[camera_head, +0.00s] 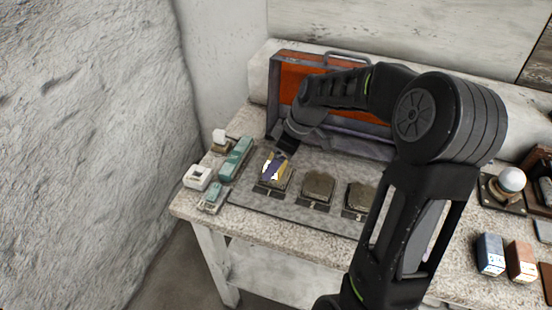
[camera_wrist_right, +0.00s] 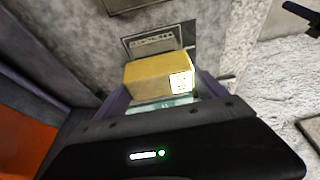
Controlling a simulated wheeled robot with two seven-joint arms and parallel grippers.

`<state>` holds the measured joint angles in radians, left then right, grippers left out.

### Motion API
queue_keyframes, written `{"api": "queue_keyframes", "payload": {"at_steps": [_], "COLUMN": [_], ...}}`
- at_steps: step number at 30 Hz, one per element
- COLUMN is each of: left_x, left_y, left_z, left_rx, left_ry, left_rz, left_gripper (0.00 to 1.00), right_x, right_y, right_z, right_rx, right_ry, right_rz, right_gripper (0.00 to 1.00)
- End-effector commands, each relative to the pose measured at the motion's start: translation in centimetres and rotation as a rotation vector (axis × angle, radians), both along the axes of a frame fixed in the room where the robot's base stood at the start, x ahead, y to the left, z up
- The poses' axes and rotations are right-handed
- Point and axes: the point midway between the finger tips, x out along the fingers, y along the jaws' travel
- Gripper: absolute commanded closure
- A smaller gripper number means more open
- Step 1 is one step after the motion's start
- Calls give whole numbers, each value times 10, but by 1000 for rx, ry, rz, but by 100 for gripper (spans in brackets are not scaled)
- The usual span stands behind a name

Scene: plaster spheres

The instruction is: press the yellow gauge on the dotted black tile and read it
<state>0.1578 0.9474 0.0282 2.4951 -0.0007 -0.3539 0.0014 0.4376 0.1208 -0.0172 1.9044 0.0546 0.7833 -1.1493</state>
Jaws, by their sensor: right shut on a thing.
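My right gripper (camera_head: 275,166) is shut on the yellow gauge (camera_head: 267,162), at the leftmost of three grey-brown blocks. In the right wrist view the gauge is a yellow box (camera_wrist_right: 150,79) with a white marked patch on its right end, between the purple fingers of my right gripper (camera_wrist_right: 163,92). In the head view the gauge is over or against the left block (camera_head: 273,184); I cannot tell whether they touch. No dots show clearly on any tile. The patch is too small to read. My left gripper is not in view.
A middle block (camera_head: 318,187) and a right block (camera_head: 360,196) stand on the grey strip. An orange-lined open case (camera_head: 288,82) is behind. Teal and white items (camera_head: 235,158) are at left. A white ball (camera_head: 511,180) and small boxes (camera_head: 490,254) are at right.

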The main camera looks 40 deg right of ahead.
Motion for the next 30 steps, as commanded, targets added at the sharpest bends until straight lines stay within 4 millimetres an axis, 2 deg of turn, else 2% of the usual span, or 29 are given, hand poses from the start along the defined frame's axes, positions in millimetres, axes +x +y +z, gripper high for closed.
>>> {"api": "queue_keyframes", "payload": {"at_steps": [3, 18, 30], "left_x": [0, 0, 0], "left_y": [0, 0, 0], "left_z": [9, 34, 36], "left_rx": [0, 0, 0], "left_ry": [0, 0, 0], "left_rz": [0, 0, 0], "left_gripper": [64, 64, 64], "right_x": [1, 2, 1], "right_y": [0, -1, -1], "right_z": [15, 59, 65], "right_rx": [-1, -2, -2], "right_ry": [-4, -6, -5], "right_rz": [1, -2, -1], "right_gripper": [56, 56, 56]}}
